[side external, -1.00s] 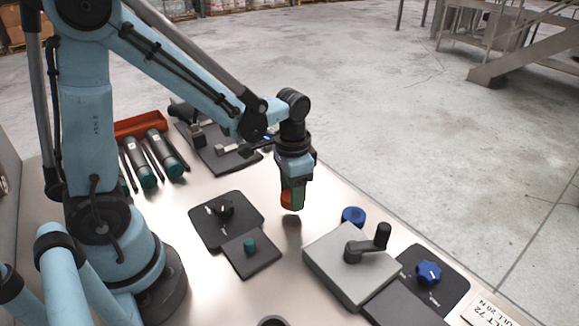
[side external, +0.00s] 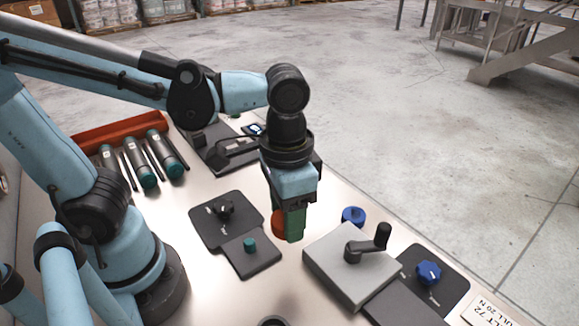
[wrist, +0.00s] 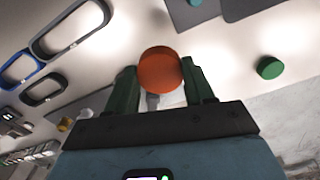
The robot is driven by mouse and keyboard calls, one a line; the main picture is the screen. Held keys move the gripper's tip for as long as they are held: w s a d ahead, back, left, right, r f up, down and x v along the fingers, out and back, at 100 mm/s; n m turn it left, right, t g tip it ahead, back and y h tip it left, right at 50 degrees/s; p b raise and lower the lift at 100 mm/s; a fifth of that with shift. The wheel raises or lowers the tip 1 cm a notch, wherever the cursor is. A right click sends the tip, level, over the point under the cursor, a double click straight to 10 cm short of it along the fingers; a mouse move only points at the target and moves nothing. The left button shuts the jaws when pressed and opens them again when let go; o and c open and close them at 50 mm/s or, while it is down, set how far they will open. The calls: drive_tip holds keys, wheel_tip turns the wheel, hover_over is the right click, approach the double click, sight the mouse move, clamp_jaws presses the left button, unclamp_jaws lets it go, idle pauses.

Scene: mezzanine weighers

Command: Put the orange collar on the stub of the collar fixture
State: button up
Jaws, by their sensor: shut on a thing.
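My gripper (side external: 288,235) has green fingers and is shut on the orange collar (side external: 278,223). In the wrist view the collar (wrist: 161,70) sits between the two fingertips, its round face showing and no hole visible. In the side view the near finger hides part of it. A short teal stub (side external: 249,244) stands upright on a dark plate (side external: 262,262), which adjoins another dark plate with a black knob. My gripper is to the right of the stub in the picture, apart from it. The collar's height above the table is hard to tell.
A grey box with a black crank (side external: 350,275) and a blue cap (side external: 353,215) stand right of my gripper. A blue knob (side external: 428,272) is farther right. Grey cylinders (side external: 137,158) and an orange tray (side external: 107,134) lie at left. The wrist view shows a green disc (wrist: 271,67).

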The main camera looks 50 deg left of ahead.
drive_tip(key=s+d, duration=0.1)
drive_tip(key=s, duration=0.9)
hover_over(249, 241)
wheel_tip(249, 241, down, 7)
drive_tip(key=shift+r, duration=0.1)
drive_tip(key=shift+f, duration=1.95)
drive_tip(key=shift+f, duration=0.1)
drive_tip(key=o, duration=1)
